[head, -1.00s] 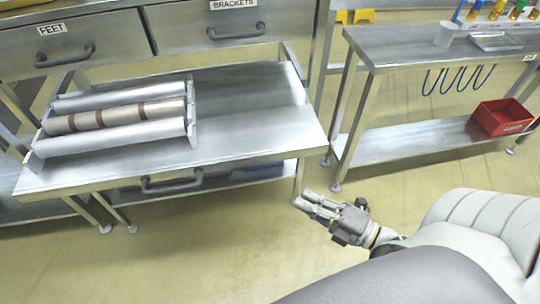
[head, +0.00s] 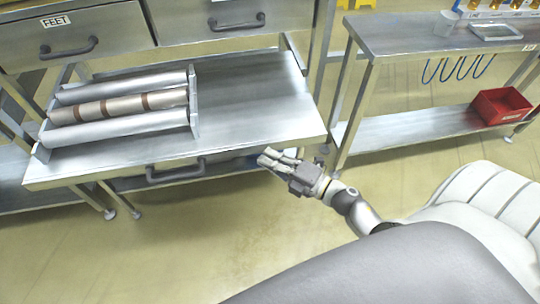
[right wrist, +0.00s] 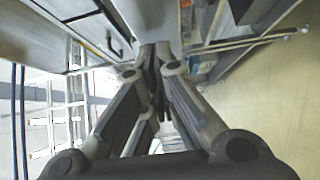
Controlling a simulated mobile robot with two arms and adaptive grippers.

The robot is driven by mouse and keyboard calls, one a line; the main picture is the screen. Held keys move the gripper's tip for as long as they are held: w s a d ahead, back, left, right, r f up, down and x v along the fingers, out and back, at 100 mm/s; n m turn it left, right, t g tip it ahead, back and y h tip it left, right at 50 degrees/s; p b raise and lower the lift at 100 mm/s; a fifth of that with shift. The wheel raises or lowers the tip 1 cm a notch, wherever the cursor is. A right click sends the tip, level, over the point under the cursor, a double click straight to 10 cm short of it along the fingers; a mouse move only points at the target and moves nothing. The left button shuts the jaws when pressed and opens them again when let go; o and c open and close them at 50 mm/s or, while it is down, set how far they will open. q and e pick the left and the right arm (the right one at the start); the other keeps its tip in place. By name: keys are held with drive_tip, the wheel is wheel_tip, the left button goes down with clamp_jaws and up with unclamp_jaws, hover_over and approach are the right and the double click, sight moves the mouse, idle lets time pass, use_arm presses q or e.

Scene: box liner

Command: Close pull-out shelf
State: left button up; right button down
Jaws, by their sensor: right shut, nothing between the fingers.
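The pull-out shelf (head: 250,100) is a flat steel board that stands out from the workbench in the head view. It has a grey handle (head: 176,172) low at its front edge. A rack with metal rollers (head: 120,104) sits on its left half. My right gripper (head: 266,155) is shut and empty, just in front of the shelf's front edge, to the right of the handle. I cannot tell whether it touches the edge. In the right wrist view the shut fingers (right wrist: 155,55) point toward steel surfaces. My left gripper is not in view.
The floor in front is clear.

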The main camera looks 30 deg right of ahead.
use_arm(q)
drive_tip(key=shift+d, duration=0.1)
use_arm(e)
drive_tip(key=shift+w, duration=0.25)
